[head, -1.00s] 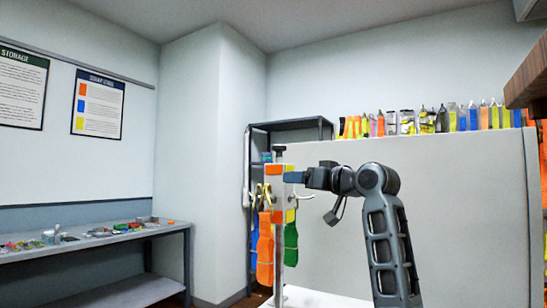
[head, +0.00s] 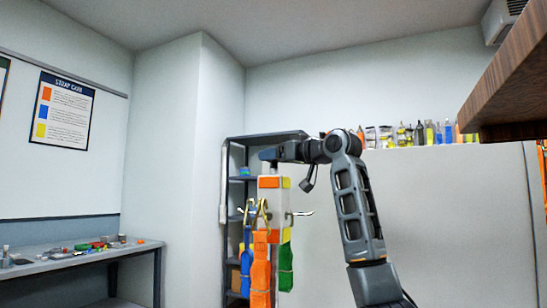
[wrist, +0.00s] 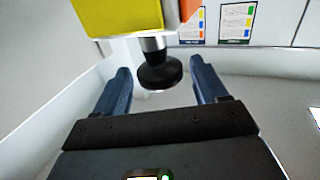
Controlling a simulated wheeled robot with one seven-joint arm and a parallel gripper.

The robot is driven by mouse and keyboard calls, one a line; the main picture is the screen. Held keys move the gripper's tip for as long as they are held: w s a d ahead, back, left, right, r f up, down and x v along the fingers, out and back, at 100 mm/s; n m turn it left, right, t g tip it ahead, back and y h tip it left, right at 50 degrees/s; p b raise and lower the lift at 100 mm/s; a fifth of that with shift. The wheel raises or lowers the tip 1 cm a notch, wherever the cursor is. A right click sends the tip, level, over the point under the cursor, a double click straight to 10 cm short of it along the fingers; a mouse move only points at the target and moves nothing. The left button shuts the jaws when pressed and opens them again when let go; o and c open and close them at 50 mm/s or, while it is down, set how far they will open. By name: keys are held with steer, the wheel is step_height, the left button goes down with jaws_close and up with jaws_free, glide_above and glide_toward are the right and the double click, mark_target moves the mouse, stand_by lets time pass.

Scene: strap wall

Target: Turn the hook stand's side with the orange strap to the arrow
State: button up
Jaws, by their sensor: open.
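The hook stand (head: 274,205) is a pale post with an orange label (head: 268,182) on one side and a yellow label (head: 286,182) on the adjoining side. An orange strap (head: 260,270) hangs below the orange label, a green strap (head: 286,268) to its right and a blue strap (head: 247,260) to its left. My gripper (head: 268,156) is at the stand's top and hides its knob in the head view. In the wrist view the black knob (wrist: 160,76) lies between my open fingers (wrist: 160,68), with gaps on both sides. I see no arrow.
A dark shelf rack (head: 232,190) stands behind the stand. A white partition (head: 450,215) with bottles along its top is to the right. A wooden board edge (head: 510,90) juts in at upper right. A workbench (head: 85,258) with small items is at left.

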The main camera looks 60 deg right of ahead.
steer(key=shift+w+d, duration=0.15)
steer(key=shift+w, duration=0.45)
jaws_close()
stand_by(0.3)
